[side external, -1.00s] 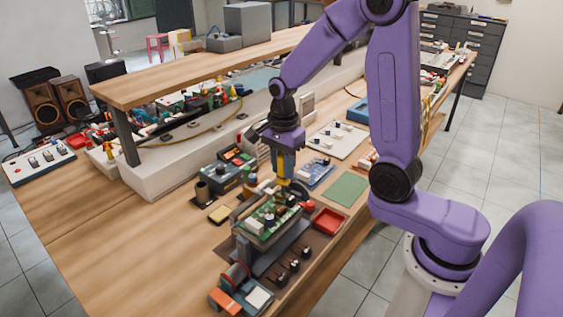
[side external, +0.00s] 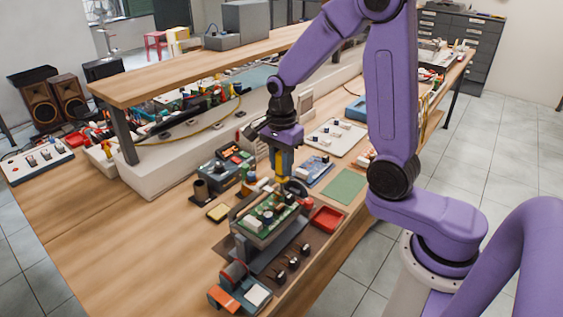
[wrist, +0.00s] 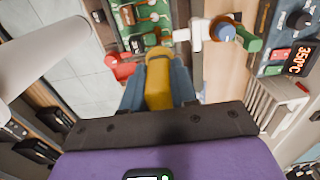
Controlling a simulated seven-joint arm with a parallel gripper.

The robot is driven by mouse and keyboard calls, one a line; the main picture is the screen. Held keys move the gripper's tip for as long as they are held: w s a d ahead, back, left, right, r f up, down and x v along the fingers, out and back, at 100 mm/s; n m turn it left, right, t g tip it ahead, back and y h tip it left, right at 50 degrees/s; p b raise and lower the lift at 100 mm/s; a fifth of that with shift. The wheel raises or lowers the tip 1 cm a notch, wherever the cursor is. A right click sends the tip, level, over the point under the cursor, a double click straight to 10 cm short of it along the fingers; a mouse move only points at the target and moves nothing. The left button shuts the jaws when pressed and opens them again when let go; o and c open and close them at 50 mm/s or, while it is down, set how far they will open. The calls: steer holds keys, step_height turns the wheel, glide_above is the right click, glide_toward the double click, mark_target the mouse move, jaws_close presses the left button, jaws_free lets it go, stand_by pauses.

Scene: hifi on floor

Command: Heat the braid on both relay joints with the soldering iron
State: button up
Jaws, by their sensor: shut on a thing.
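My gripper (side external: 282,163) is shut on the yellow handle of the soldering iron (wrist: 158,80), which sits between the two blue-grey fingers in the wrist view. The gripper (wrist: 158,92) points down just behind the green relay board (side external: 268,214), which rests in a grey holder. Part of the board also shows at the top of the wrist view (wrist: 140,22), ahead of the fingers. The iron's tip is hidden in the wrist view and too small to make out from the side. I cannot make out the braid or the individual relay joints.
A station with a 350°C display (wrist: 300,60) stands right of the gripper in the wrist view. A red tray (side external: 328,219) and a green mat (side external: 343,187) lie right of the board. A wooden shelf (side external: 200,68) runs behind. Bare bench lies to the left (side external: 130,225).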

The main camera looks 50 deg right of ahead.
steer(key=shift+f, duration=0.4)
stand_by(2.9)
stand_by(0.5)
steer(key=shift+r, duration=2.25)
